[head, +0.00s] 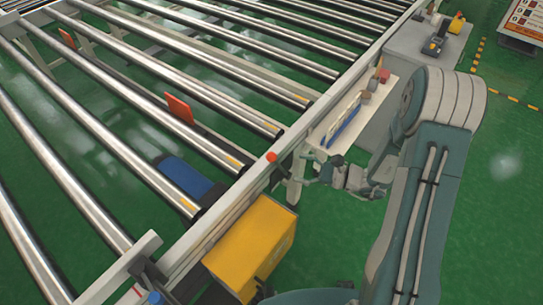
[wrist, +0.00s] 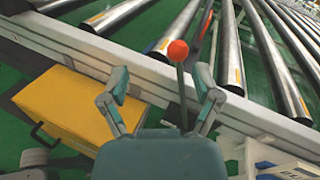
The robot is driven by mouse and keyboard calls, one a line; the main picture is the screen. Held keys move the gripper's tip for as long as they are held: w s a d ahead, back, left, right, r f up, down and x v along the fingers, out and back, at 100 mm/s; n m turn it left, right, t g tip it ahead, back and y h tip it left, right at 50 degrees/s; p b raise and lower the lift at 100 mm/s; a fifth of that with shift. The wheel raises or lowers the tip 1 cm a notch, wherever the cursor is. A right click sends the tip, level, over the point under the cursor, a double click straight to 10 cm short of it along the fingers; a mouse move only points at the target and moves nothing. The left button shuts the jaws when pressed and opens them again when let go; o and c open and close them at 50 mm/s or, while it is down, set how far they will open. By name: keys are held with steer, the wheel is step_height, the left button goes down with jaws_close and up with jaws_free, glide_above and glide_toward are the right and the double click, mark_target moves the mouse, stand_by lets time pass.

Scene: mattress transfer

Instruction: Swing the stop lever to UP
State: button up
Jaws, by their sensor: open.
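The stop lever (head: 271,157) has an orange-red ball knob and stands at the side rail of the roller conveyor. In the wrist view, its knob (wrist: 178,51) sits on a thin grey shaft between the two fingers, a little beyond the fingertips. My gripper (wrist: 162,84) is open around the lever line, with gaps on both sides and no visible contact. In the head view, my gripper (head: 303,165) is just right of the knob. No UP marking is readable, and the shaft's base is partly hidden by my gripper.
A yellow box (head: 250,245) hangs by the rail below the lever. A white tray (head: 345,125) with blue strips and small blocks is at the right. Orange plates (head: 180,107) stand between the rollers. A blue cylinder (head: 185,177) lies under them.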

mark_target(272, 157)
steer(key=w+a+f+m+t, duration=0.1)
steer(key=w+a, duration=0.1)
steer(key=w+a+f, duration=0.1)
steer(key=w+a, duration=0.1)
steer(key=a, duration=0.1)
steer(key=w+a+f+m+t, duration=0.1)
steer(key=w+a, duration=0.1)
steer(key=a, duration=0.1)
steer(key=shift+w+a+m+t, duration=0.1)
steer(key=shift+w+m+t, duration=0.05)
steer(key=shift+m+t, duration=0.15)
jaws_close()
